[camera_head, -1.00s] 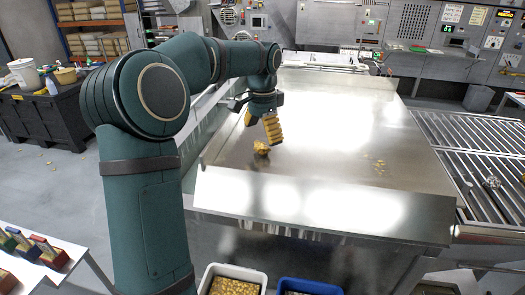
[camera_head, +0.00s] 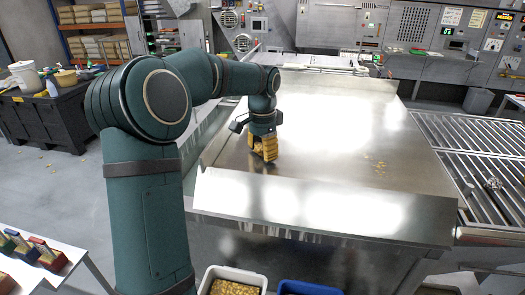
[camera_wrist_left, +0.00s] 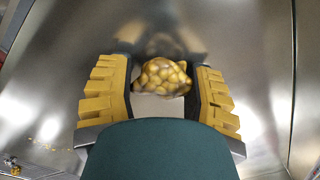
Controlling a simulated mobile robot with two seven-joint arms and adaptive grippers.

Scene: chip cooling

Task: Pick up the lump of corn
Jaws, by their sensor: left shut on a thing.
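The lump of corn (camera_wrist_left: 162,77) is a rounded clump of yellow kernels on the shiny steel table (camera_head: 330,125). In the left wrist view it sits between the two yellow ribbed fingers of my left gripper (camera_wrist_left: 160,85). In the head view my left gripper (camera_head: 263,150) is down at the table surface, shut on the lump, and its fingers mostly hide the lump. I cannot tell whether the lump is clear of the table. My right gripper is not in view.
Small loose kernels (camera_head: 379,167) lie on the table to the right. A roller conveyor (camera_head: 465,150) runs along the right side. A white bin of kernels (camera_head: 234,283) and a blue bin (camera_head: 308,287) stand below the near edge. The table's middle is otherwise clear.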

